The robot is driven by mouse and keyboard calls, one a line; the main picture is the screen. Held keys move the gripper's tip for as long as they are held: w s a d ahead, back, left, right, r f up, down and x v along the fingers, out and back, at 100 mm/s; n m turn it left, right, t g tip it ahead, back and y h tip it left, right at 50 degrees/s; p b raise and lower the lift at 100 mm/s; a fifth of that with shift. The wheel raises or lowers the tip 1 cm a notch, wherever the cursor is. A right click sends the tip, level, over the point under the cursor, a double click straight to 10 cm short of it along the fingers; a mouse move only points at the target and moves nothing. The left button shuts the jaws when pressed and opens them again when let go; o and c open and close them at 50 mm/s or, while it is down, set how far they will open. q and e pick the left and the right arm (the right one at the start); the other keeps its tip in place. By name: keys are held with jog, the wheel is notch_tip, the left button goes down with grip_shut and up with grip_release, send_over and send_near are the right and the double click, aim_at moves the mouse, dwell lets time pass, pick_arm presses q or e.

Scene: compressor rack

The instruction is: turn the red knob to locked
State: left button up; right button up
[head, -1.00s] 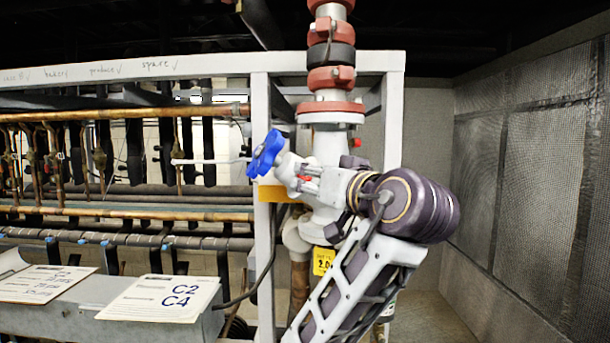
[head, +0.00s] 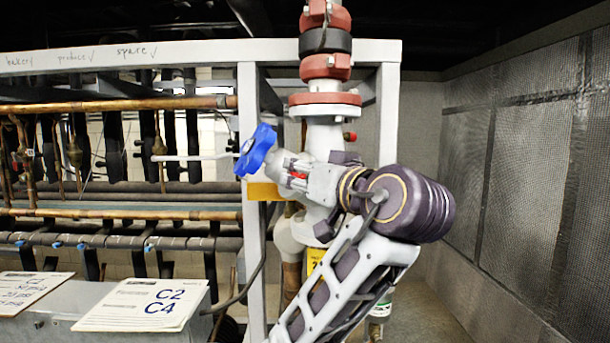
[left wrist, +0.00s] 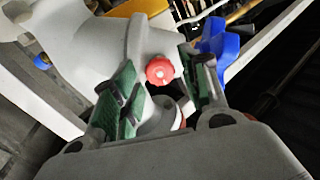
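The red knob (left wrist: 160,70) sits on the pale valve body (left wrist: 95,55) in the left wrist view, between my left gripper's two green-padded fingers. The fingers of my left gripper (left wrist: 165,88) stand apart, with gaps to the knob on both sides. In the head view, my left gripper (head: 297,172) is at the valve beside the blue handwheel (head: 256,151). A small red patch, likely the knob (head: 298,175), shows between its fingers. The wheel also shows behind the right finger in the wrist view (left wrist: 216,42). The knob's pointer or markings cannot be read. My right gripper is not in view.
A vertical white pipe with red couplings (head: 325,66) rises behind my left gripper. A white frame post (head: 250,230) stands close left of it. Copper pipes (head: 120,105) and a labelled card (head: 145,302) are at left. A mesh wall (head: 530,170) is at right.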

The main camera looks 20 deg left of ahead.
pick_arm(q)
jog(key=c, duration=0.7)
jog(key=shift+m+b, duration=0.65)
jog(key=shift+m, duration=1.35)
jog(key=shift+c, duration=0.2)
jog(key=m, duration=0.5)
jog(key=shift+m+p, duration=0.6)
jog(key=shift+m, duration=3.8)
jog(key=shift+w+f, duration=0.1)
jog(key=o, duration=1.1)
jog(key=shift+c, duration=0.2)
